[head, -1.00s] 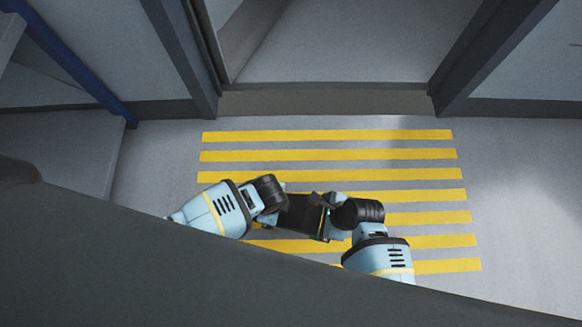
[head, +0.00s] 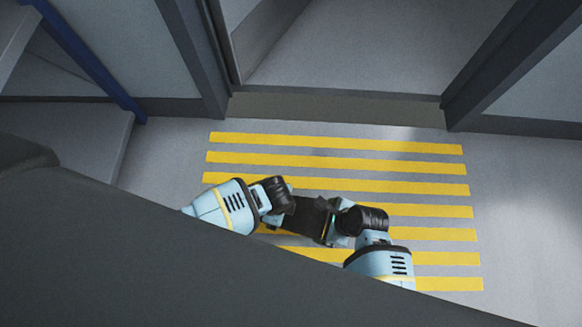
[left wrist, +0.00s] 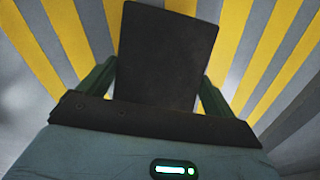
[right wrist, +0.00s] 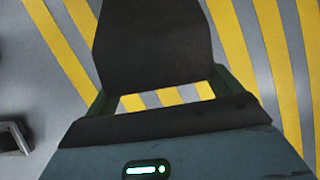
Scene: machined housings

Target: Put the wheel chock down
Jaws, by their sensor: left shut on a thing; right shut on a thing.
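The wheel chock (head: 306,214) is a dark, nearly black block held between my two grippers in the head view, over the yellow-striped floor. My left gripper (head: 284,210) is shut on its left end, and my right gripper (head: 331,222) is shut on its right end. In the left wrist view the chock (left wrist: 167,58) stands as a dark slab between the green-edged fingers. In the right wrist view the chock (right wrist: 152,45) fills the upper middle. Its underside is hidden, and I cannot tell its exact height above the floor.
Yellow stripes (head: 335,143) mark the grey floor below and beyond the chock. A doorway threshold (head: 335,108) lies at the back between dark posts. A blue rail (head: 98,68) runs at the left. A dark bracket-like shape (right wrist: 14,138) shows at the right wrist view's left edge.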

